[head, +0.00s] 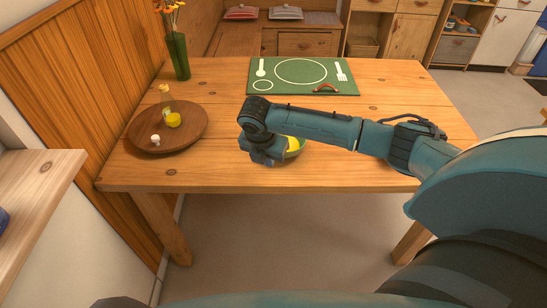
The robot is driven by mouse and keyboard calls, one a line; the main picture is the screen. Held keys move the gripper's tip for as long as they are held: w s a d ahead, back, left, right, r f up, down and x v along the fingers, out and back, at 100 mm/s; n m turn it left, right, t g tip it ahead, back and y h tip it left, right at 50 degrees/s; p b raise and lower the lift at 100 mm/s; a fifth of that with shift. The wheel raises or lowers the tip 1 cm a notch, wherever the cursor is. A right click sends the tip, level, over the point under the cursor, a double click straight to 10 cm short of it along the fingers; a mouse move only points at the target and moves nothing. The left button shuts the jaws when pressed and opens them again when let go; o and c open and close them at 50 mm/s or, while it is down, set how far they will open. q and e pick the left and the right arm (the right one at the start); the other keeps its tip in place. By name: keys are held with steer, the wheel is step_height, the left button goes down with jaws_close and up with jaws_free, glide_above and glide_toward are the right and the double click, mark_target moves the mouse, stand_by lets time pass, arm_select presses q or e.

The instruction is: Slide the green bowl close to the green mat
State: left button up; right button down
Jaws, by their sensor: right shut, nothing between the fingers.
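The green bowl (294,153) stands on the wooden table near its front edge, with something yellow inside. My right arm and gripper hide much of it. Bare tabletop and my forearm lie between bowl and mat in this view. My right gripper (268,163) points down at the bowl's left side and is shut with nothing in it. I cannot tell if it touches the bowl. My left gripper is not in view.
A round brown wooden tray (190,137) on the left holds a yellow cup (173,120), a small bottle (166,101) and a small white item (155,139). A green vase (178,56) with flowers stands at the back left. The table's right side looks clear.

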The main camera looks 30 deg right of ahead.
steer(key=x, duration=0.4)
steer(key=shift+a+f, duration=0.1)
steer(key=w+d, duration=0.1)
steer(key=d, duration=0.1)
steer(key=shift+w+d+f, duration=0.3)
steer(key=shift+w, duration=0.1)
steer(key=shift+w+d, duration=0.35)
steer(key=shift+d, duration=0.05)
